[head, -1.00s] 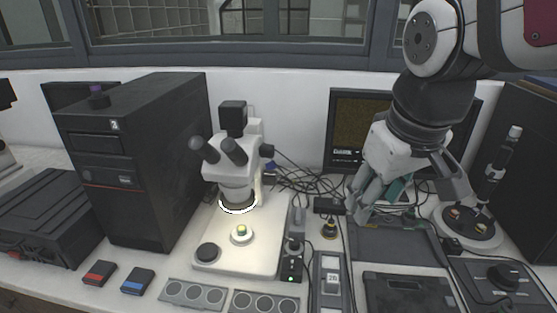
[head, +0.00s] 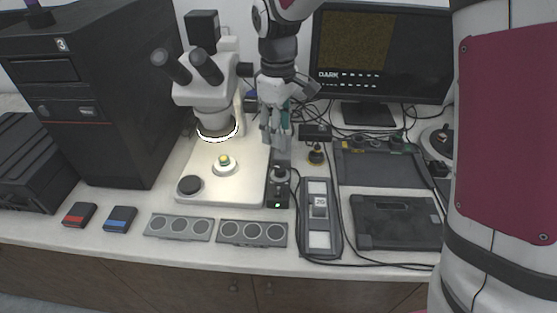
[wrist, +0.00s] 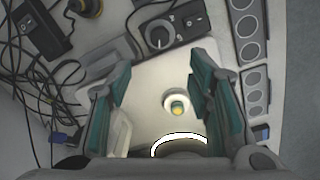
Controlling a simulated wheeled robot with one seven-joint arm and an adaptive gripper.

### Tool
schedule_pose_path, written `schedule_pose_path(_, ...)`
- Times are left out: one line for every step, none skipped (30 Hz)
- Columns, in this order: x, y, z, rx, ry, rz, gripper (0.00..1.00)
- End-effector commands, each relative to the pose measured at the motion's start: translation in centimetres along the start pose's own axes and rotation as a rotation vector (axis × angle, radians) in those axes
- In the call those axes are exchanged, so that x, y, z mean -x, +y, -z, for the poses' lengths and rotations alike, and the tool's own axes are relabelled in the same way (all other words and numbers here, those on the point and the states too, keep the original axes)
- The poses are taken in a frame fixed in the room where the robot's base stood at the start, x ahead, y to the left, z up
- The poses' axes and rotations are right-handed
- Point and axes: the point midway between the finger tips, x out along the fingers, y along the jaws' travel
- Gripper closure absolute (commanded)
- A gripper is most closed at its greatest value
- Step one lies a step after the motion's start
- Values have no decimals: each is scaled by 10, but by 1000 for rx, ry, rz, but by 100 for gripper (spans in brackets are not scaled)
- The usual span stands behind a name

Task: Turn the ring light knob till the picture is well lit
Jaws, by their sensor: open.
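The ring light knob (head: 279,174) is a dark round knob with a pale mark on a small black control box (head: 277,192) with a lit green lamp, beside the microscope base. In the wrist view the knob (wrist: 159,38) lies beyond my fingertips, roughly between their lines. My gripper (head: 276,137) is open and empty, pointing down above and behind the knob, apart from it. Its teal-padded fingers (wrist: 160,70) show wide apart. The ring light (head: 217,136) glows white under the microscope head. The monitor (head: 352,42) shows a dark, grainy picture labelled "DARK".
The microscope (head: 207,92) stands left of my gripper, with a sample (head: 224,164) on its stage. A yellow-black plug-like item (head: 316,154) and cables lie right of the knob. A grey panel (head: 319,212) and ringed trays (head: 252,233) lie in front.

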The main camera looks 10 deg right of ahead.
Motion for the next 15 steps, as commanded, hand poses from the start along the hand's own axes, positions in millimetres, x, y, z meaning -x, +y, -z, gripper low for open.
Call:
schedule_pose_path(-9,-1,-1,0,-3,3,53)
schedule_pose_path(-14,-1,-1,-1,-4,3,53)
schedule_pose_path(-22,-1,-1,-1,-4,3,53)
schedule_pose_path(-28,-1,-1,-1,-5,3,53)
schedule_pose_path(-34,-1,-1,-1,-5,3,53)
schedule_pose_path(-42,-1,-1,-1,-4,3,53)
schedule_pose_path(-48,-1,-1,-1,-4,3,53)
schedule_pose_path(-54,-1,-1,-1,-5,3,53)
schedule_pose_path(-62,-1,-1,-1,-5,3,53)
schedule_pose_path(-68,-1,-1,0,-4,3,53)
schedule_pose_path(-74,-1,-1,0,-4,3,53)
schedule_pose_path(-81,-1,-1,0,-3,2,53)
schedule_pose_path(-86,-1,-1,-1,-4,2,53)
schedule_pose_path(-91,-1,-1,-1,-4,3,53)
schedule_pose_path(-97,-1,-1,-1,-3,2,53)
